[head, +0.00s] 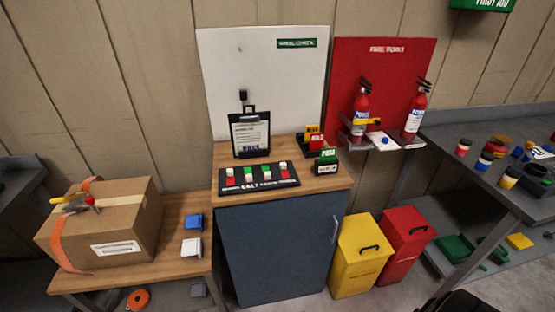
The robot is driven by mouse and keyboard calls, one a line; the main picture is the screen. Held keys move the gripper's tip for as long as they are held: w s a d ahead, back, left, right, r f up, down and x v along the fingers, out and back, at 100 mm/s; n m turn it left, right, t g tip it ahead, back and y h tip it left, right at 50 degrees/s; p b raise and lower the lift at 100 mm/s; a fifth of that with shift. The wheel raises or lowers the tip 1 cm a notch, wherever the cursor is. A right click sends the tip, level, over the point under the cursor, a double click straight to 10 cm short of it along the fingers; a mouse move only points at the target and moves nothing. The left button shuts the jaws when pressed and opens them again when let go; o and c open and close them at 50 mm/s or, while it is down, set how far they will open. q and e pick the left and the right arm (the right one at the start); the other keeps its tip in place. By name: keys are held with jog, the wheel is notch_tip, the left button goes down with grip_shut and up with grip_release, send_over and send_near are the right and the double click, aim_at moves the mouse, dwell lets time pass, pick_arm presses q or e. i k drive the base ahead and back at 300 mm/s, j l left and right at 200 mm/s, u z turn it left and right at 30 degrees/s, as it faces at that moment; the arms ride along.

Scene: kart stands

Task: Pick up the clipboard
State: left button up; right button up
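The clipboard (250,135) is dark with a white printed sheet on it. It stands upright at the back of the wooden top of the blue cabinet (275,245), in front of a white backboard (240,70). A small black piece shows on the board just above its clip; I cannot tell if the clipboard hangs from it. Neither of my grippers can be made out in the head view, and nothing is seen touching the clipboard.
A black panel (258,185) with red, green and white blocks lies before the clipboard. Small signs (318,150) stand to its right. A cardboard box (110,225) sits on the left bench; fire extinguishers (360,115) stand at right. Yellow (358,255) and red (403,245) bins are on the floor.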

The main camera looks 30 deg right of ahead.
aim_at(249, 131)
jog(key=i+j+z, duration=0.1)
jog(key=z, duration=0.75)
